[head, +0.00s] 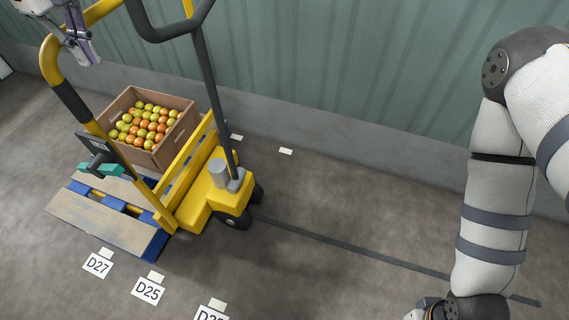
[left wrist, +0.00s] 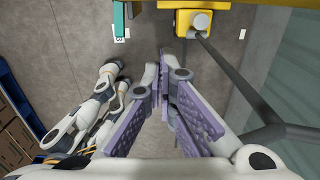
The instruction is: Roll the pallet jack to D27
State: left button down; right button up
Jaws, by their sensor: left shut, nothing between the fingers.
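The yellow pallet jack (head: 208,192) stands at the left of the head view. It has a tall yellow and dark handle frame and black wheels. Its yellow body also shows at the top of the left wrist view (left wrist: 192,20). A blue and tan pallet (head: 100,218) lies at its left side, close to the floor label D27 (head: 98,265). My left gripper (head: 88,50) is at the top left, beside the upper handle bar in the picture; contact is unclear. Its purple fingers (left wrist: 165,62) are shut and empty. My right arm hangs at the right; its gripper is not visible.
Label D25 (head: 148,290) and another cut-off label (head: 212,315) lie along the floor. A green corrugated wall (head: 370,70) runs behind. A dark line (head: 350,247) crosses open floor right of the jack.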

pick_arm(q)
notch_tip(320, 180, up, 10)
jog(key=shift+f, duration=0.15)
dwell(0.3)
